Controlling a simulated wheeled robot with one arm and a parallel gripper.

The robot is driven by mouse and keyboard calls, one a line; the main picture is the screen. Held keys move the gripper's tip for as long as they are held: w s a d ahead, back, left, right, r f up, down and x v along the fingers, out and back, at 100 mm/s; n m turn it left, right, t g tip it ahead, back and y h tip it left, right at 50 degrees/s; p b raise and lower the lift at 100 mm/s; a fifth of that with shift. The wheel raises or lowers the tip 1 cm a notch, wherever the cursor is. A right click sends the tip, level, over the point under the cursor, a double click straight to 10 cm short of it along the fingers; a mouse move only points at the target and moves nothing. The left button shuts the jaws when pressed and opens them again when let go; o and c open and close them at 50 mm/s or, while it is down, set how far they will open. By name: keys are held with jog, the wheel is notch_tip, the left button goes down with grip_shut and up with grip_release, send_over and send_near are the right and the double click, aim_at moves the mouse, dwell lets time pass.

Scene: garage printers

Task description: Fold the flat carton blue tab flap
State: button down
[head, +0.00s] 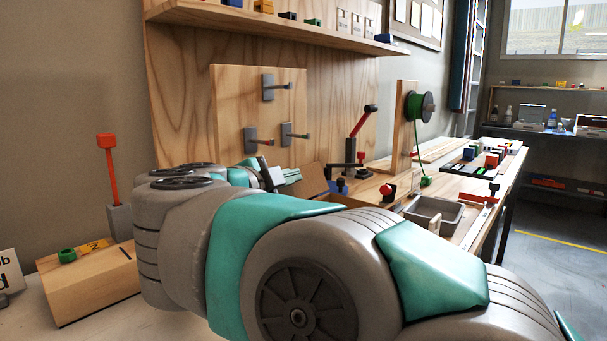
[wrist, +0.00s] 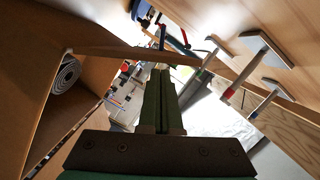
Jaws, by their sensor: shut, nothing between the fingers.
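The carton (head: 312,181) is brown cardboard on the bench, mostly hidden behind my arm in the head view. A flap stands up at a slant, and a small blue patch (head: 338,187) shows beside it; I cannot tell whether this is the tab. In the wrist view, brown carton panels (wrist: 95,22) fill the left side, with a rolled item (wrist: 66,76) between them. My gripper (wrist: 160,72) is shut and empty, its fingertips close to a brown panel edge; contact cannot be told. The gripper is partly hidden in the head view (head: 284,177).
Grey wall hooks (wrist: 262,48) on a wooden board are close at the right of the wrist view. A wooden block (head: 92,283) is at the left.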

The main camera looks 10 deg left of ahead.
jog(key=shift+w+a+f, duration=0.4)
jog(key=shift+a+f, duration=0.05)
jog(key=shift+a, duration=0.2)
jog(key=shift+r, duration=0.1)
jog(key=shift+w+a+p, duration=0.2)
jog(key=shift+a+p, duration=0.15)
jog(key=shift+p, duration=0.65)
jog(key=shift+w+a+f, duration=0.15)
jog(key=shift+a+f, duration=0.1)
